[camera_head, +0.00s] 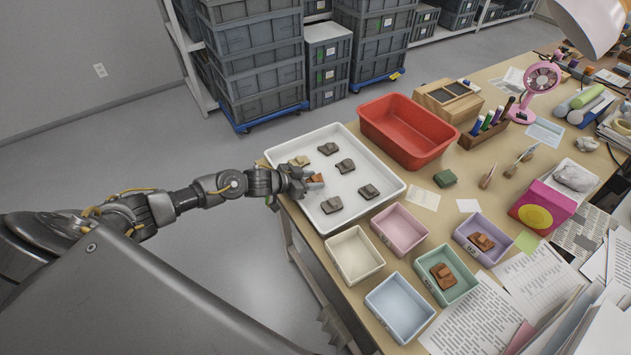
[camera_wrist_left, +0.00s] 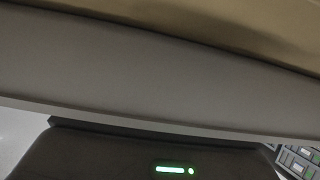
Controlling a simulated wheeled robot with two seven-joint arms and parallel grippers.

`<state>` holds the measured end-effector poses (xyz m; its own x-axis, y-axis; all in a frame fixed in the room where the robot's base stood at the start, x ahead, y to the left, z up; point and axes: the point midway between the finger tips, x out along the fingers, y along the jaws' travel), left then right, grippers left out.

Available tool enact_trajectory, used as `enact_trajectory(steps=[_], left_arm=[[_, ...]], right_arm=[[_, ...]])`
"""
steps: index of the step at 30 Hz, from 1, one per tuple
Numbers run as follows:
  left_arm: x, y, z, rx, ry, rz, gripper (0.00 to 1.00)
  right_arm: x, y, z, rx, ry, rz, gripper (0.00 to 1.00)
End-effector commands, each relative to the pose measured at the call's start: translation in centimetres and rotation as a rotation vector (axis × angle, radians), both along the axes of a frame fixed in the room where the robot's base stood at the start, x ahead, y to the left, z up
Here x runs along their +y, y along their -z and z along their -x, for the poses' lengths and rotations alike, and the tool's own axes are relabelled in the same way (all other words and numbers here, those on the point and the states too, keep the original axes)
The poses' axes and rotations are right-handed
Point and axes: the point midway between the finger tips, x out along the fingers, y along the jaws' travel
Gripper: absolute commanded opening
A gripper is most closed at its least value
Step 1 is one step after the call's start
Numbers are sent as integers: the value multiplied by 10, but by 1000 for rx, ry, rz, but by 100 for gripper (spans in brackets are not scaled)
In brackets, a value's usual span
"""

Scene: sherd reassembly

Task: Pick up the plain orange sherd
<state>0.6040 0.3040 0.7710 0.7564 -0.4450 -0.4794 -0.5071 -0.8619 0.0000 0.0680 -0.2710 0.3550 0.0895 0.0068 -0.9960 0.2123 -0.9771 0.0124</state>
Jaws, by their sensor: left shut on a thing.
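My left gripper (camera_head: 303,183) reaches in from the left over the near left side of the white tray (camera_head: 381,167). It is shut on an orange sherd (camera_head: 316,179), which shows partly at its fingertips. I cannot tell whether the sherd still touches the tray floor. A tan sherd (camera_head: 299,160) lies just behind the gripper. Several grey-brown sherds, such as this one (camera_head: 345,166), lie apart in the tray. The left wrist view shows a pale grey band and a dark housing with a green light (camera_wrist_left: 175,169); the fingers and sherd are hidden there. My right gripper is not in view.
A red bin (camera_head: 408,130) stands behind the tray. Small cream (camera_head: 355,255), pink (camera_head: 399,229), blue (camera_head: 400,306), green (camera_head: 462,287) and purple (camera_head: 492,256) trays stand in front; the green and purple ones hold orange-brown sherds. Papers and tools crowd the right.

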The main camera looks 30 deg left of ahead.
Motion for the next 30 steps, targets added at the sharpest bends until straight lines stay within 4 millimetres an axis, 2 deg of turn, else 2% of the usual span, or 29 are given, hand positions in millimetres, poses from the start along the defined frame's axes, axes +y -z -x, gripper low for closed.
enact_trajectory(steps=[10,14,17,26,30], left_arm=[[0,-4,0,-1,0,1,18],[1,-16,0,-4,1,-1,18],[0,-33,-1,-5,1,-1,18],[45,-90,26,-2,1,-5,18],[71,-101,42,2,-1,-7,18]], right_arm=[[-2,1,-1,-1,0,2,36],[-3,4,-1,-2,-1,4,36],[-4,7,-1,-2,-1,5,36],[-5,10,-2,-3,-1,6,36],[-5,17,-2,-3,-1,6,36]])
